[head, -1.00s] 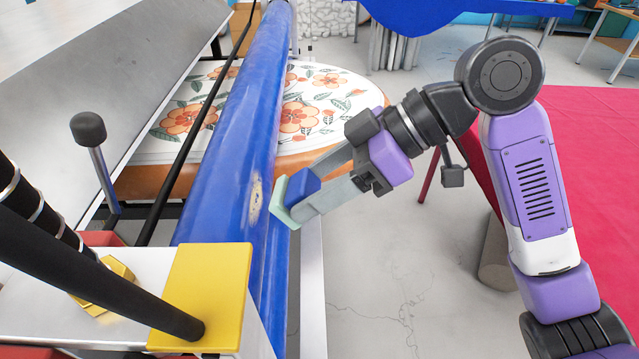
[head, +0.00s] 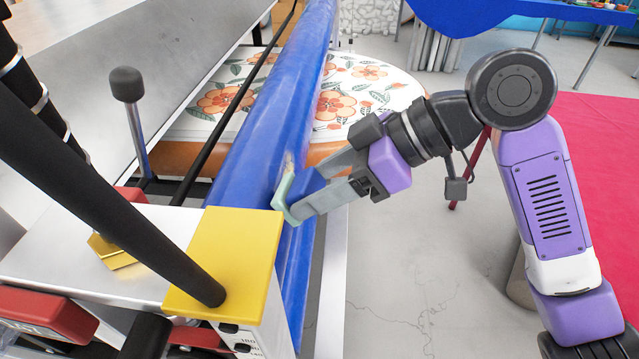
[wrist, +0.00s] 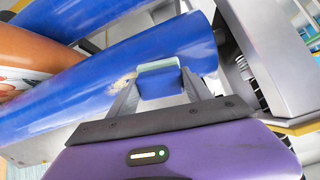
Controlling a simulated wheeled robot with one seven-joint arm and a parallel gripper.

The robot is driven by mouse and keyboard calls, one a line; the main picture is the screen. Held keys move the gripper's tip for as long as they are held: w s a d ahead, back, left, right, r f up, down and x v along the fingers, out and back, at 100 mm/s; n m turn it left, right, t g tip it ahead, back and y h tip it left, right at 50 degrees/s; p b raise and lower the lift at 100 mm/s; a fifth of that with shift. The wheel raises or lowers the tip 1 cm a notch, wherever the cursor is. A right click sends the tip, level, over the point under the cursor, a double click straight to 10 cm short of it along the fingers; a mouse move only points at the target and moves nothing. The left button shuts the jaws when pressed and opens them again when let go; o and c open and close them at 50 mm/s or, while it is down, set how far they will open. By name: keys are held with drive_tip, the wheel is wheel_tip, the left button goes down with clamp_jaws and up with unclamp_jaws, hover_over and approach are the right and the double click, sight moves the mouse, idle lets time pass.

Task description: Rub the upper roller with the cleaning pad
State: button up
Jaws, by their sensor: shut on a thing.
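The upper roller (head: 265,130) is a long blue cylinder running away from me in the head view. It also crosses the wrist view (wrist: 70,95). A pale, dirty patch (head: 289,162) shows on it just beyond the pad, and the patch also shows in the wrist view (wrist: 125,82). My gripper (head: 312,193) is shut on the cleaning pad, a blue block (wrist: 160,84) with a pale green face (head: 285,192). The pad's green face is against or very close to the roller's right side, near the yellow end block; exact contact cannot be told.
A yellow-topped end block (head: 225,255) stands close to the pad at the roller's near end. A black-knobbed lever (head: 126,85) and dark bars lie left. A floral board (head: 375,85) lies beyond the roller. Open floor (head: 400,270) is on the right.

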drive_tip(key=shift+b+x, duration=0.3)
drive_tip(key=shift+x, duration=0.7)
idle(0.4)
drive_tip(key=shift+w+d+r+p, duration=0.15)
drive_tip(key=shift+w+p, duration=0.2)
drive_tip(key=shift+w, duration=1.1)
drive_tip(key=shift+w+p, duration=0.75)
drive_tip(key=shift+w, duration=4.25)
drive_tip(key=shift+s+d+p, duration=0.1)
drive_tip(key=shift+s+p, duration=0.65)
drive_tip(key=shift+s, duration=0.9)
drive_tip(key=shift+s+p, duration=0.55)
drive_tip(key=shift+s, duration=1.15)
drive_tip(key=shift+s+a+p, duration=0.1)
drive_tip(key=shift+s+p, duration=0.4)
drive_tip(key=shift+s, duration=1.1)
drive_tip(key=shift+s+a+p, duration=0.15)
drive_tip(key=shift+s+p, duration=0.3)
drive_tip(key=shift+s, duration=1.15)
drive_tip(key=shift+d, duration=0.1)
